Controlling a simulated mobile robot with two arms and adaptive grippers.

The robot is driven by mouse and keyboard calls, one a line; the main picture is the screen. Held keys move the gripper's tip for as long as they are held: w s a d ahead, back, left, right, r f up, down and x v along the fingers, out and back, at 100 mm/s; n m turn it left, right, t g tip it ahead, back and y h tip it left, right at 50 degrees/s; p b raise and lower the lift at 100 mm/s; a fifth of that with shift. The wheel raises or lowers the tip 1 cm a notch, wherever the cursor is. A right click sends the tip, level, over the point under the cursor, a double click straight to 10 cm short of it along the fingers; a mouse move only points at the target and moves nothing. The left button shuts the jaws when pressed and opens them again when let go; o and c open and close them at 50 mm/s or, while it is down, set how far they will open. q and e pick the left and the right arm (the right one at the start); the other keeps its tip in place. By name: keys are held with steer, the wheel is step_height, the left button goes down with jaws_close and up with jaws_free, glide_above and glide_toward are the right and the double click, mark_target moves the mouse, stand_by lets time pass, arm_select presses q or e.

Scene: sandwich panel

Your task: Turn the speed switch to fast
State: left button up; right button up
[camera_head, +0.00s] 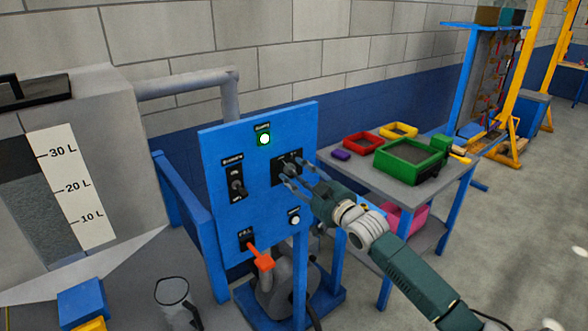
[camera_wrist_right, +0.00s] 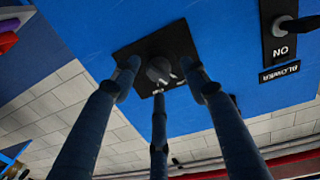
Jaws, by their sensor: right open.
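The blue panel (camera_head: 216,215) stands upright in front of me. The speed switch is a dark knob (camera_wrist_right: 158,70) on a black plate (camera_wrist_right: 185,42) at the panel's upper right; the plate also shows in the head view (camera_head: 277,172), partly covered by my fingers. My right gripper (camera_head: 289,178) is open at this plate. In the right wrist view its three fingertips (camera_wrist_right: 160,78) are spread around the knob; I cannot tell if they touch it. The knob's setting and the plate's labels are too small to read. My left gripper is not in view.
The panel also holds a blower switch (camera_head: 237,187), a lit green lamp (camera_head: 264,139), a white button (camera_head: 295,220) and an orange lever (camera_head: 262,260). A grey table (camera_head: 345,172) with coloured trays stands to the right. A tank with a litre scale (camera_head: 75,188) stands left.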

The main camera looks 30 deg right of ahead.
steer(key=shift+w, duration=0.8)
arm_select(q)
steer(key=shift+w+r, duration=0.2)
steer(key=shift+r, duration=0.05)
arm_select(e)
steer(key=shift+w, duration=0.15)
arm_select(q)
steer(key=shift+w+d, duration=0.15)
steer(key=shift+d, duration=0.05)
arm_select(e)
steer(key=shift+c, duration=0.3)
jaws_close()
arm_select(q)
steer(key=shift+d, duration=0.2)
